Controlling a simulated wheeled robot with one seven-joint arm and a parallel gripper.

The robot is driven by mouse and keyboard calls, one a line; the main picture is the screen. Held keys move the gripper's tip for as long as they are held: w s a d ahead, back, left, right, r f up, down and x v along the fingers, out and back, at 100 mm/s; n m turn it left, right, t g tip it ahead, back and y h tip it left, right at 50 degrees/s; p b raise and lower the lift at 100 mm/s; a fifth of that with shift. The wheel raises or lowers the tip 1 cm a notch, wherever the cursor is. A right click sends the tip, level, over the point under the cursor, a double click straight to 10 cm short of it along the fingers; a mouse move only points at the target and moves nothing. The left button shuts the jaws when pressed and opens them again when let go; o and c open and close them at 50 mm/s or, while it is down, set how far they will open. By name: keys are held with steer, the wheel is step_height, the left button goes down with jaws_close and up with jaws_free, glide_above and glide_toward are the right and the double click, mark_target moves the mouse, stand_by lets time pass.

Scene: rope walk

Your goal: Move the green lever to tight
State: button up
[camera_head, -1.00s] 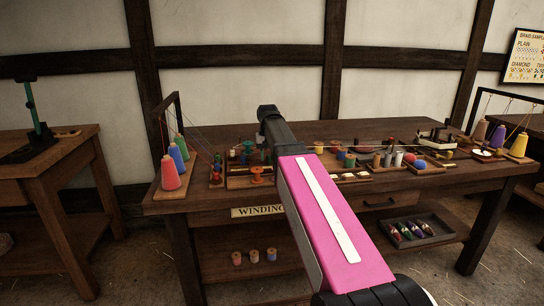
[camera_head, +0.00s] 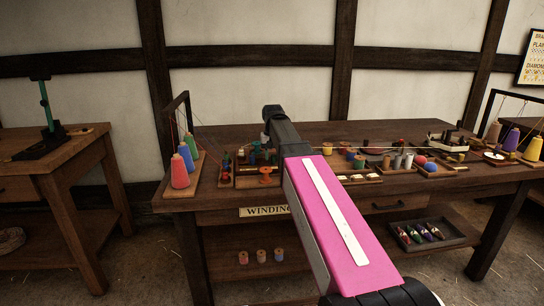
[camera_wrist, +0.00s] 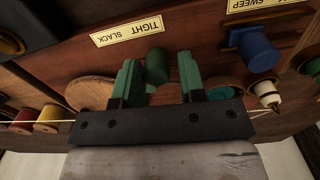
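The green lever's knob (camera_wrist: 156,66) shows in the wrist view, standing out from a brown wooden panel. My gripper (camera_wrist: 159,62) is open, with one green-padded finger on each side of the knob. The knob looks nearer the left finger; I cannot tell whether they touch. A cream label (camera_wrist: 128,30) reading TIGHT and SLACK appears upside down above the knob, TIGHT toward its right end. In the head view my gripper (camera_head: 272,112) is over the left part of the winding bench (camera_head: 330,133), and the lever cannot be made out.
In the wrist view a blue knob (camera_wrist: 257,53) stands right of the fingers under a label ending in SWEEP. A wooden disc (camera_wrist: 90,92) lies left of the fingers. Colored cones (camera_head: 180,170) and small spools crowd the bench. A shelf tray (camera_head: 430,232) sits below.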

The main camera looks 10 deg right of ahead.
steer(key=shift+r, duration=0.1)
steer(key=shift+r, duration=3.4)
